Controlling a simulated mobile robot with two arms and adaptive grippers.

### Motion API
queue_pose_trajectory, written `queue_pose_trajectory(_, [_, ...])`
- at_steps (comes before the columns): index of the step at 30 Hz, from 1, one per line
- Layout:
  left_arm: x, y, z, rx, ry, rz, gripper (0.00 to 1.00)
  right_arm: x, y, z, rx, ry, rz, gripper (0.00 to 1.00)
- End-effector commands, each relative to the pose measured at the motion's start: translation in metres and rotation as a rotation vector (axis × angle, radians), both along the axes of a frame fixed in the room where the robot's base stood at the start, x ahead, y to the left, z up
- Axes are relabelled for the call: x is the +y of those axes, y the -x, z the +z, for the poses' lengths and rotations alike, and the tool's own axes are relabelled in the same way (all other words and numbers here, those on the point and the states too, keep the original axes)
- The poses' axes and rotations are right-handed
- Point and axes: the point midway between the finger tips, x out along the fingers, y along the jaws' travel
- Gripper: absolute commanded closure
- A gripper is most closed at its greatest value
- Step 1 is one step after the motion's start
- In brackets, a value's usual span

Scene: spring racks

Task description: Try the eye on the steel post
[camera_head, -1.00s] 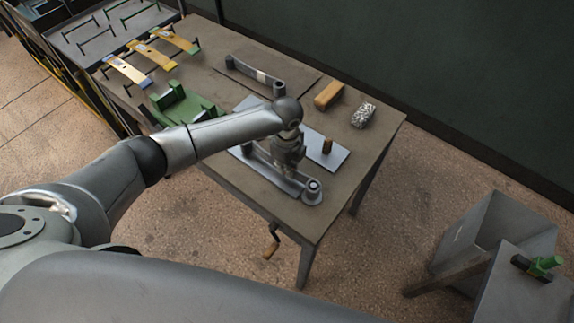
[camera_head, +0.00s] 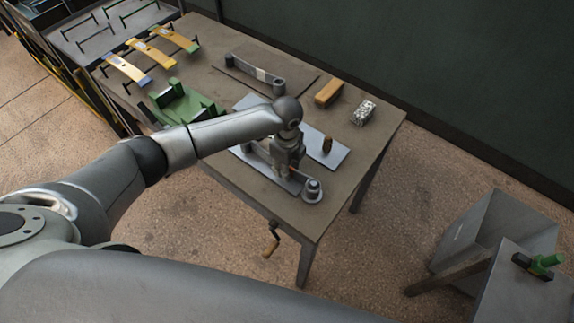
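My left gripper (camera_head: 288,163) points down over the right part of the bench. A grey leaf spring (camera_head: 258,151) lies partly behind and under it. My arm hides the finger gap, so I cannot tell whether the fingers are shut on the spring. A short steel post (camera_head: 312,185) with a round grey base stands at the near right, just right of the gripper. Whether a spring eye is around it is unclear at this size. A brown post (camera_head: 327,146) stands on a pale plate (camera_head: 334,160) behind. My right gripper is not in view.
Another grey spring (camera_head: 255,72) lies at the back of the bench (camera_head: 225,52). A tan block (camera_head: 328,92), a speckled block (camera_head: 363,113) and a green fixture (camera_head: 182,103) are also there. Coloured springs (camera_head: 150,55) lie at far left. A grey bin (camera_head: 497,232) stands at right.

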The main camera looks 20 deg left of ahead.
Motion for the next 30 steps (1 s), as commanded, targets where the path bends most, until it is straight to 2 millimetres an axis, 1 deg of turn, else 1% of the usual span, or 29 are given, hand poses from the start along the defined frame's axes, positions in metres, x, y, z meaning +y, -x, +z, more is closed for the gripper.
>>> queue_pose_trajectory(5, [0.0,-0.002,0.028,-0.007,0.002,-0.001,0.69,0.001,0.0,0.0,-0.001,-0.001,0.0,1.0])
queue_pose_trajectory(12, [0.0,-0.002,0.081,-0.008,0.004,-0.001,0.69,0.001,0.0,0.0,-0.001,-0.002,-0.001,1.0])
queue_pose_trajectory(16, [0.0,-0.002,0.102,-0.009,0.003,-0.001,0.69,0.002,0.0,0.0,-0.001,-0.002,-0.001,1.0])
queue_pose_trajectory(21, [-0.001,-0.002,0.117,-0.006,0.003,0.0,0.69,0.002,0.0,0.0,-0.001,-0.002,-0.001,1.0])
queue_pose_trajectory(30, [0.0,-0.002,0.12,-0.005,0.003,0.0,0.69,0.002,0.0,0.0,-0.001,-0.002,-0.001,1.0])
